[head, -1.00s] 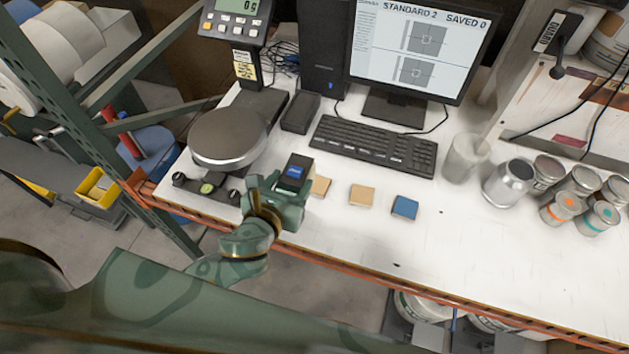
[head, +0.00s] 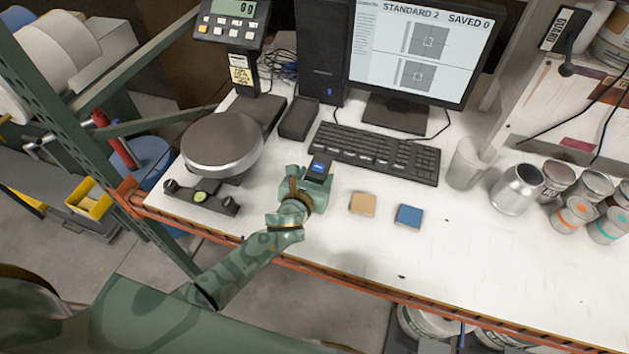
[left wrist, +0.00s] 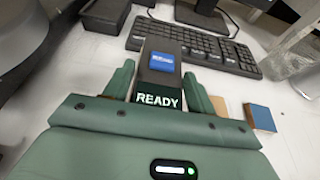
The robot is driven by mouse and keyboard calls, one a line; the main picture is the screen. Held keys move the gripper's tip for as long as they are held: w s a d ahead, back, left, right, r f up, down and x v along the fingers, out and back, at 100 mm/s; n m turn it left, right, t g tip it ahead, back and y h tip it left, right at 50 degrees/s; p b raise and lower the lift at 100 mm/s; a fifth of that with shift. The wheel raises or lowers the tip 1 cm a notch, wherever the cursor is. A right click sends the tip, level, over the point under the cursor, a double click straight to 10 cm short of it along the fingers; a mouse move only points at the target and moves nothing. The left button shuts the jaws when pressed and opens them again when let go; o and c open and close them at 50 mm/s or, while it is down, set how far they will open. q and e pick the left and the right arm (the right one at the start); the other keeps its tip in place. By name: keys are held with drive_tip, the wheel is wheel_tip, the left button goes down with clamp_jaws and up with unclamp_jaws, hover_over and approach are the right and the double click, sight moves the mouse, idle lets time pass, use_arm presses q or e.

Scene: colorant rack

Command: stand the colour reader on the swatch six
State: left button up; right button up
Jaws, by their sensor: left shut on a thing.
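The colour reader (head: 320,169) is a dark block with a blue patch on top. In the left wrist view the colour reader (left wrist: 161,68) has a lit READY label. My left gripper (head: 307,190) is shut on it, a finger on each side, in front of the keyboard; I cannot tell whether its base touches the table. A tan swatch (head: 363,203) and a blue swatch (head: 409,216) lie right of the gripper, also seen in the left wrist view as the tan swatch (left wrist: 221,109) and blue swatch (left wrist: 260,118). No swatch number is legible. Another tan swatch is hidden by my gripper.
The keyboard (head: 374,152) and monitor (head: 420,50) stand behind. A scale (head: 222,145) is at the left. A clear beaker (head: 467,163), a metal cup (head: 517,187) and several cans (head: 573,214) stand at the right. The table front is clear.

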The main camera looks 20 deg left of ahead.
idle(0.3)
use_arm(q)
drive_tip(key=o, duration=1.1)
drive_tip(key=shift+f, duration=0.2)
drive_tip(key=o, duration=0.4)
drive_tip(key=shift+c, duration=0.2)
drive_tip(key=shift+r, duration=0.1)
drive_tip(key=shift+s+r, duration=0.15)
drive_tip(key=p+v, duration=0.2)
drive_tip(key=v, duration=0.9)
drive_tip(key=shift+s, duration=0.35)
drive_tip(key=shift+a, duration=0.1)
